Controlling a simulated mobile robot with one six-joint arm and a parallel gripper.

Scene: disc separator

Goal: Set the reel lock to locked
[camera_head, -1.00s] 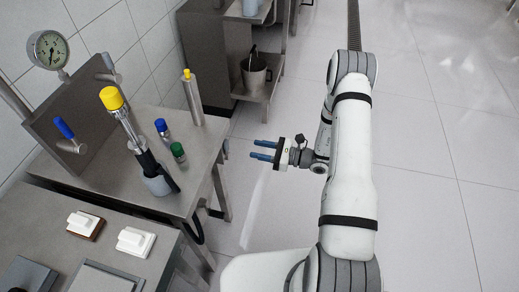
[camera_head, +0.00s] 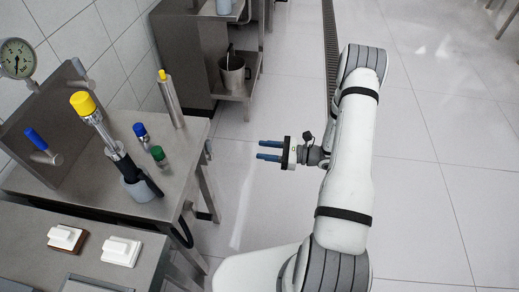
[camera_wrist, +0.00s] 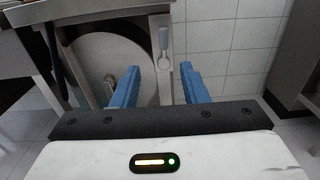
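In the wrist view, a large pale round disc, seemingly a reel (camera_wrist: 112,62), sits under the steel bench. A small grey lever (camera_wrist: 163,40) with a rounded end stands upright on the frame at its right; I cannot tell for sure that it is the reel lock, or which state it is in. My gripper (camera_wrist: 160,72) has its blue fingers apart with nothing between them, pointing toward the reel and the lever, and apart from both. In the head view my gripper (camera_head: 259,150) is over the floor right of the bench; the reel is hidden there.
The steel bench (camera_head: 85,180) carries a yellow-capped device (camera_head: 108,133), blue and green capped bottles, a yellow-topped cylinder (camera_head: 170,100) and a blue-handled valve (camera_head: 40,143). Two white switches (camera_head: 121,250) are on the near counter. A shelf with a pot (camera_head: 233,72) stands behind. Floor to the right is clear.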

